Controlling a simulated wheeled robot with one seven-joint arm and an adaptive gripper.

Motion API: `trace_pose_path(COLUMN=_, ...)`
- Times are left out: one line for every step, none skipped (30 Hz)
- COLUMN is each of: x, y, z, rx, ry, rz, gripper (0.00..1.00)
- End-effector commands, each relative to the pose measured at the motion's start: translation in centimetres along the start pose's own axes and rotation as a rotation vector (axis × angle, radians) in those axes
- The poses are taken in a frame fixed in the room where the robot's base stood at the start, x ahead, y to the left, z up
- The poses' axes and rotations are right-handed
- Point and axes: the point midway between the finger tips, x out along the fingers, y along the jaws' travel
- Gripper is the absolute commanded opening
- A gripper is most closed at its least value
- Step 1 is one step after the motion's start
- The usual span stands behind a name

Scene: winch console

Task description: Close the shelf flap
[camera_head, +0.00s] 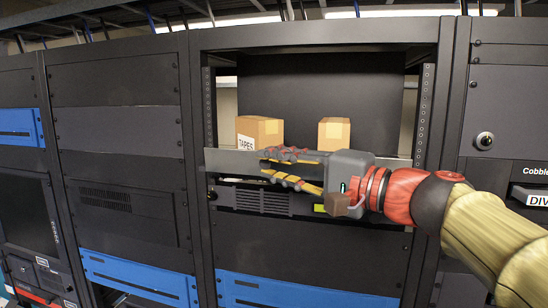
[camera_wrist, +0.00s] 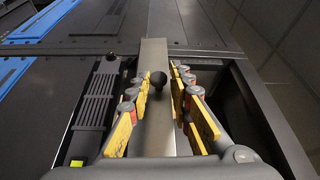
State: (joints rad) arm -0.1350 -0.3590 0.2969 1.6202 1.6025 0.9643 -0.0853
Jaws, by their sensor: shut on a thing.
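The shelf flap appears as a pale metal strip (camera_head: 228,161) across the front of the open shelf bay, below two boxes. The exact contact is partly hidden by the fingers. The bay above the strip stands open.
A cardboard box labelled TAPES (camera_head: 258,134) and a smaller box (camera_head: 334,134) stand inside the bay. A vented dark unit (camera_head: 254,199) sits below the strip. Rack posts (camera_head: 424,115) border the bay. Blue panels (camera_head: 140,280) are lower down.

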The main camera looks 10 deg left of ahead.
Motion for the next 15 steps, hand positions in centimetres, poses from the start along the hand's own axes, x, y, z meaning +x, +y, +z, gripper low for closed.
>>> trace_pose_path(x=0.15, y=0.55, z=-0.32, rx=0.026, ry=0.001, rz=0.019, gripper=0.0)
trace_pose_path(x=0.16, y=0.54, z=-0.35, rx=0.038, ry=0.001, rz=0.023, gripper=0.0)
trace_pose_path(x=0.19, y=0.55, z=-0.4, rx=0.05, ry=0.001, rz=0.028, gripper=0.0)
trace_pose_path(x=0.2, y=0.57, z=-0.43, rx=0.059, ry=0.001, rz=0.032, gripper=0.0)
trace_pose_path(x=0.21, y=0.59, z=-0.45, rx=0.066, ry=0.0, rz=0.036, gripper=0.0)
trace_pose_path(x=0.22, y=0.62, z=-0.48, rx=0.074, ry=0.0, rz=0.04, gripper=0.0)
trace_pose_path(x=0.23, y=0.64, z=-0.49, rx=0.081, ry=0.0, rz=0.042, gripper=0.0)
trace_pose_path(x=0.24, y=0.66, z=-0.51, rx=0.086, ry=0.0, rz=0.044, gripper=0.0)
trace_pose_path(x=0.23, y=0.78, z=-0.48, rx=0.084, ry=0.0, rz=0.043, gripper=0.0)
trace_pose_path(x=0.23, y=0.82, z=-0.48, rx=0.084, ry=0.0, rz=0.043, gripper=0.0)
trace_pose_path(x=0.23, y=0.84, z=-0.47, rx=0.084, ry=0.0, rz=0.043, gripper=0.0)
trace_pose_path(x=0.23, y=0.86, z=-0.47, rx=0.084, ry=-0.001, rz=0.043, gripper=0.0)
trace_pose_path(x=0.24, y=0.86, z=-0.47, rx=0.084, ry=-0.001, rz=0.043, gripper=0.21)
trace_pose_path(x=0.24, y=0.86, z=-0.47, rx=0.084, ry=0.0, rz=0.043, gripper=0.23)
trace_pose_path(x=0.24, y=0.82, z=-0.47, rx=0.083, ry=0.0, rz=0.042, gripper=0.25)
